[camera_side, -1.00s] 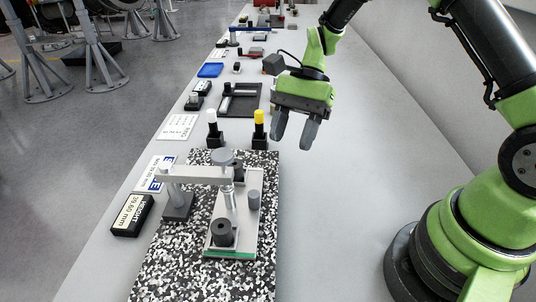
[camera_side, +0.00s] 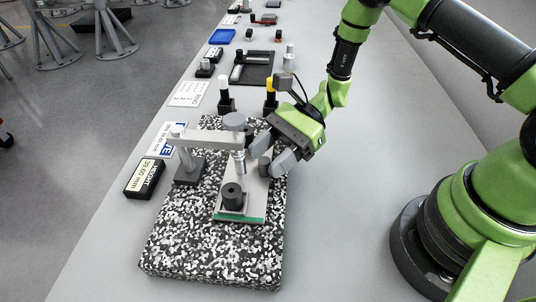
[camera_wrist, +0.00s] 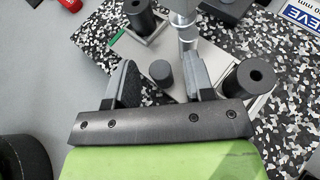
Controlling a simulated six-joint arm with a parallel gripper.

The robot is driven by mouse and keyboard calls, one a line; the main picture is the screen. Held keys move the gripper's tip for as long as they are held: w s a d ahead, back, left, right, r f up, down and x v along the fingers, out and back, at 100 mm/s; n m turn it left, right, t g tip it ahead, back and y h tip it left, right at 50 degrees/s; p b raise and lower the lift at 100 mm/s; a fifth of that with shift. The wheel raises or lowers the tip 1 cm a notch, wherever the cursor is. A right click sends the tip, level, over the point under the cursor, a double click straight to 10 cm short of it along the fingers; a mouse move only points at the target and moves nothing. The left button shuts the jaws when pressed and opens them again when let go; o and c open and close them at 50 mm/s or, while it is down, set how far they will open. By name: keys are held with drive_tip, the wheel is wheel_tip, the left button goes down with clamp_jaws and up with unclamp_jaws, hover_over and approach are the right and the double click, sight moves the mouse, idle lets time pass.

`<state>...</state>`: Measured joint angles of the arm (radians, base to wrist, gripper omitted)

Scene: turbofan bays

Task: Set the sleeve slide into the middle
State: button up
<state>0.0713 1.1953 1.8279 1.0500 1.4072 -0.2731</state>
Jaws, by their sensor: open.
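The sleeve slide (camera_side: 256,197) is a pale plate with a green strip at its near end, lying on the speckled slab under a grey gauge stand (camera_side: 206,135). A dark sleeve (camera_side: 233,196) stands at its near end. A second dark sleeve (camera_wrist: 251,79) stands at the other end in the wrist view, largely hidden by my gripper in the side view. A short grey peg (camera_wrist: 161,73) rises from the slide. My gripper (camera_wrist: 162,82) is open, its fingers on either side of the peg with gaps visible. The gauge spindle (camera_side: 239,160) comes down between the sleeves.
The speckled slab (camera_side: 205,255) has bare room at its near end. The stand's arm and spindle are close to my fingers. Black-based posts with white (camera_side: 224,94) and yellow (camera_side: 270,93) tops stand behind. A black labelled block (camera_side: 145,179) lies left.

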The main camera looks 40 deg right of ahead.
drive_tip(key=shift+a+f, duration=0.1)
drive_tip(key=shift+a, duration=0.1)
drive_tip(key=shift+c, duration=0.3)
clamp_jaws()
drive_tip(key=shift+s+a, duration=0.25)
drive_tip(key=shift+o, duration=0.3)
unclamp_jaws()
drive_tip(key=shift+d, duration=0.1)
drive_tip(key=v, duration=1)
